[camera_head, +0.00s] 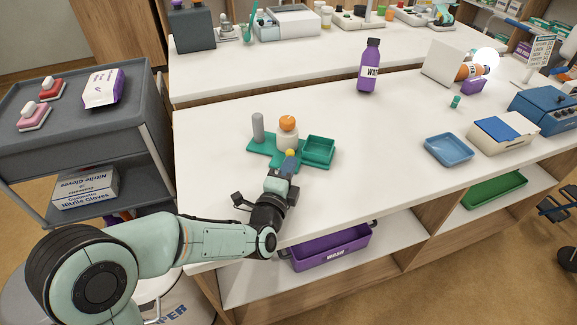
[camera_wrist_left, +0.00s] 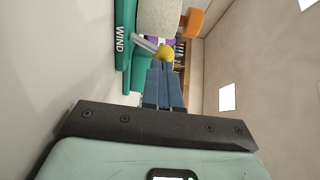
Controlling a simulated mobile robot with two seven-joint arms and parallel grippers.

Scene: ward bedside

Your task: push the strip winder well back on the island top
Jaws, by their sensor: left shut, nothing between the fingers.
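The strip winder (camera_head: 265,152) stands on the white island top (camera_head: 215,190), near its front left part. It has a green base with an open tray at its right, a grey upright post, a white roll with an orange top, and a yellow knob. My left gripper (camera_head: 291,161) is shut and empty at the winder's front, close by the yellow knob. In the left wrist view the blue fingers (camera_wrist_left: 164,82) point at the yellow knob (camera_wrist_left: 165,52) on its grey rod; I cannot tell whether they touch. The base (camera_wrist_left: 123,45) reads "WIND". My right gripper is out of view.
A purple bottle (camera_head: 369,66) stands behind and right of the winder. A blue tray (camera_head: 448,150), a white box with a blue top (camera_head: 503,132) and a small green cap (camera_head: 455,101) lie farther right. The top directly behind the winder is clear.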

